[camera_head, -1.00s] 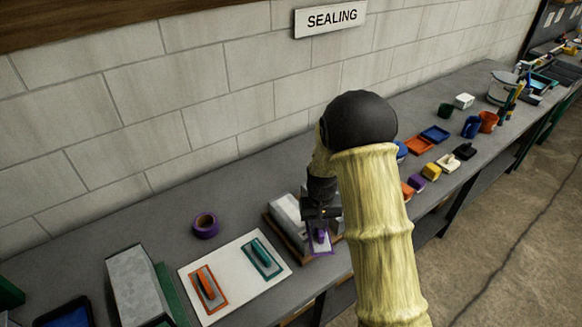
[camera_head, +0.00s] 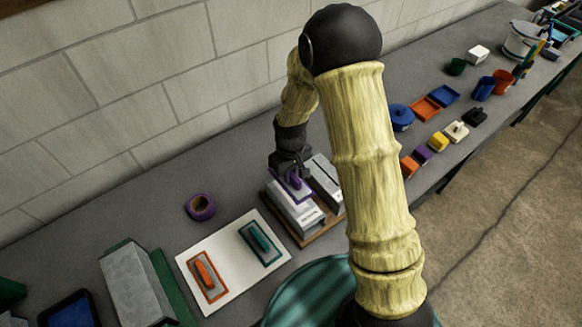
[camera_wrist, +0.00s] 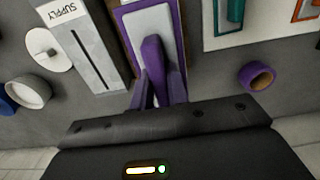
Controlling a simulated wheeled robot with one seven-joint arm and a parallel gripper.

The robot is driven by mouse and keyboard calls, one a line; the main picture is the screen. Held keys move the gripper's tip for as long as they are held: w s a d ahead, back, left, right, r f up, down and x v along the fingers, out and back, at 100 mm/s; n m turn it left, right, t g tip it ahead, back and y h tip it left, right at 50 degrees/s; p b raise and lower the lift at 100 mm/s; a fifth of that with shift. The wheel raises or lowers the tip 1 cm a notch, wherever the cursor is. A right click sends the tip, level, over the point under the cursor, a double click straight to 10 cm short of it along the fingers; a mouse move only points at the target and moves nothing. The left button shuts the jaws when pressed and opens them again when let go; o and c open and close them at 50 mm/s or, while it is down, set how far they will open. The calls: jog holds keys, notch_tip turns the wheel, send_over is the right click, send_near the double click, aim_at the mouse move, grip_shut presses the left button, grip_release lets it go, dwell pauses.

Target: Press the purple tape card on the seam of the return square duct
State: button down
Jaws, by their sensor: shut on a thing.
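My gripper (camera_head: 290,166) is shut on the handle of the purple tape card (camera_head: 301,194), a pale card with a purple border. In the wrist view the fingers (camera_wrist: 160,88) close around the purple handle (camera_wrist: 152,62). The card is over the left of two grey square ducts (camera_head: 302,215) on a brown board, near its wall-side end. I cannot tell whether the card touches the duct. The card hides the top there, so its seam is not clear. The other duct (camera_head: 325,178), beside it, has a dark lengthwise slot and reads SUPPLY in the wrist view (camera_wrist: 84,52).
A white board (camera_head: 219,257) at left holds an orange card (camera_head: 207,277) and a teal card (camera_head: 261,243). A purple tape roll (camera_head: 200,207) lies near the wall. A grey block (camera_head: 137,284) stands farther left. Trays, cups and small coloured blocks are at right.

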aim_at(291, 188)
jog(key=shift+s, duration=0.15)
jog(key=shift+f+b, duration=2.25)
jog(key=shift+f, duration=0.85)
jog(key=shift+s+f+b, duration=0.1)
jog(key=shift+f+b, duration=0.3)
jog(key=shift+f, duration=0.1)
dwell(0.6)
jog(key=shift+r, duration=0.1)
jog(key=shift+r+p, duration=2.95)
jog(key=shift+r, duration=1.1)
